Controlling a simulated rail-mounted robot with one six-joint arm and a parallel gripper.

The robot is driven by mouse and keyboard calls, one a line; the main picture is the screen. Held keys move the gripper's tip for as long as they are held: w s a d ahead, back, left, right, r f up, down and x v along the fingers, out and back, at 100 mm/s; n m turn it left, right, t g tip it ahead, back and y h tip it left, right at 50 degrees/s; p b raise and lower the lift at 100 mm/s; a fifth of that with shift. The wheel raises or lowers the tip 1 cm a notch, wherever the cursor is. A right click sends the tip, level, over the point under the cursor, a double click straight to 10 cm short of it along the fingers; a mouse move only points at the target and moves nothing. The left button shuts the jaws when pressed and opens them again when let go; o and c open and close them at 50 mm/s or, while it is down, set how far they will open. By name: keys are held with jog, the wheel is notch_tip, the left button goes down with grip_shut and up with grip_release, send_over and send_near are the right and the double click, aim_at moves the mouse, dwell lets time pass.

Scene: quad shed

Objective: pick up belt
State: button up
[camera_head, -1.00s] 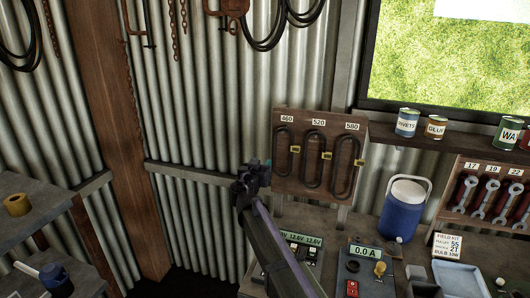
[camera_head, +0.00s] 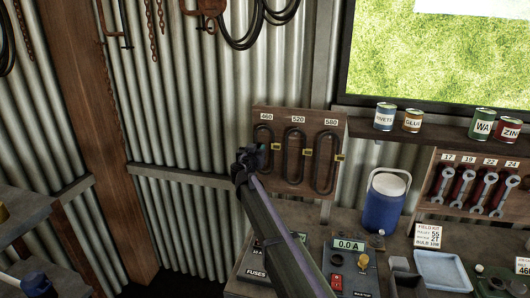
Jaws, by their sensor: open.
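Several black looped belts hang on a brown wooden board (camera_head: 308,196) on the far wall, under labels 460, 520 and 580. The 460 belt (camera_head: 262,130) is at the left, its lower part hidden behind my gripper. My gripper (camera_head: 252,155) is open, in front of the board's left edge and overlapping the 460 belt in the view. Whether it touches that belt cannot be told.
A blue cooler (camera_head: 380,208) stands on the bench right of the board. Wrenches hang on a rack (camera_head: 425,205) further right. Cans line the shelf (camera_head: 440,133) above. A meter panel (camera_head: 348,246) and a light blue tray (camera_head: 440,268) are on the bench below.

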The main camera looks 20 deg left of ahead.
aim_at(256, 132)
jog(key=shift+r, duration=0.1)
jog(key=shift+c, duration=0.5)
grip_shut()
notch_tip(256, 132, up, 7)
jog(key=p, duration=0.7)
jog(key=shift+s+r, duration=0.1)
jog(key=shift+s, duration=0.05)
jog(key=s+d+r+p, duration=0.1)
jog(key=s+p, duration=0.1)
jog(key=s, duration=1.7)
jog(key=shift+s+d+r, duration=0.3)
jog(key=shift+d, duration=0.1)
